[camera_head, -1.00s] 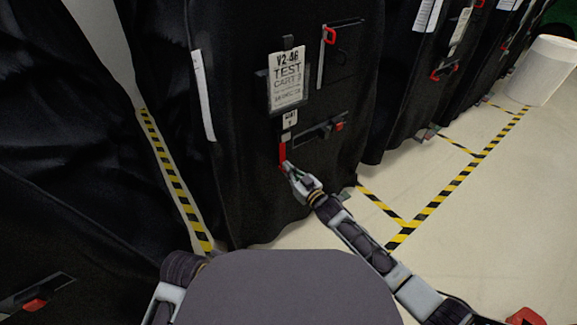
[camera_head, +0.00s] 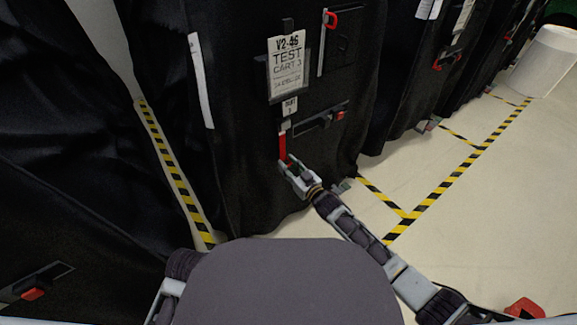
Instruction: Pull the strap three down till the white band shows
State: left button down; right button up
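The black covered cart with the "TEST CART 3" card (camera_head: 289,66) stands in the middle. Below the card is a small tag (camera_head: 290,106). Under it a red strap (camera_head: 282,146) hangs down the cover. A small pale grey piece (camera_head: 285,125) sits at the strap's top; I cannot tell whether it is a buckle or a band. My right gripper (camera_head: 289,164) is at the strap's lower end and appears shut on it; the fingertips are small and partly hide that end. My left gripper is out of view; only part of that arm shows at lower left.
A dark slot fitting with a red tab (camera_head: 340,115) is right of the strap, and a red handle (camera_head: 331,19) is above. More covered carts stand left and right. Yellow-black tape (camera_head: 408,214) marks the pale, open floor at right. A white bin (camera_head: 545,62) stands far right.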

jog(key=o, duration=0.4)
jog(key=shift+f, duration=0.35)
jog(key=shift+r, duration=0.15)
jog(key=shift+r, duration=0.1)
jog(key=shift+d, duration=0.1)
jog(key=shift+v, duration=5.95)
